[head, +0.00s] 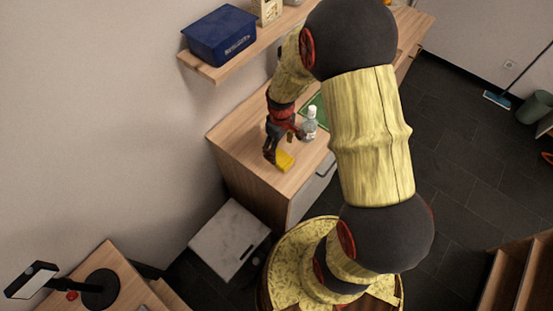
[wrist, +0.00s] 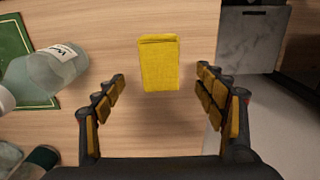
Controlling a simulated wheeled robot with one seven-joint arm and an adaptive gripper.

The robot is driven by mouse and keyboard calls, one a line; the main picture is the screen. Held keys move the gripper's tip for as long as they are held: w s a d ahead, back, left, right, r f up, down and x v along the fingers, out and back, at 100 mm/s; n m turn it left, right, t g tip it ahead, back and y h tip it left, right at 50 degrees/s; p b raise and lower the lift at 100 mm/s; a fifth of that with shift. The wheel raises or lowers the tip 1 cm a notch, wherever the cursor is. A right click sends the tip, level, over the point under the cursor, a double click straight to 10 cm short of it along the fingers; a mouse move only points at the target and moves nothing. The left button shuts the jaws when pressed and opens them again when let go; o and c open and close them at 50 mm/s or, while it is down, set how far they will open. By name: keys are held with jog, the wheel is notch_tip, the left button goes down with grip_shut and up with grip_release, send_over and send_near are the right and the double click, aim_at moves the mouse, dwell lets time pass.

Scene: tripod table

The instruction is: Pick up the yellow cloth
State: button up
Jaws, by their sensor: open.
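The yellow cloth (wrist: 159,64) lies folded into a small rectangle on the wooden cabinet top, near its edge. In the head view the cloth (head: 285,161) shows just beside my fingers. My gripper (wrist: 161,92) is open, with one finger on each side and nothing between them. The cloth lies ahead of the gap between the fingertips, roughly centred in the wrist view. In the head view my gripper (head: 272,157) hangs over the cabinet top, and part of it is hidden by its own links.
A clear bottle (head: 310,124) with a white cap stands close to my gripper; it also shows left in the wrist view (wrist: 55,68). A green mat (wrist: 15,55) lies behind it. A shelf (head: 236,58) with a blue bin (head: 222,36) is above. The cabinet top (head: 235,130) is bare at left.

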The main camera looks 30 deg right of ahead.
aim_at(280, 157)
notch_tip(280, 157, down, 6)
jog(key=shift+w+f+b, duration=0.1)
jog(key=shift+f+b, duration=0.15)
jog(key=shift+b, duration=0.25)
jog(key=shift+c, duration=0.8)
jog(key=c, duration=1)
jog(key=shift+r, duration=0.1)
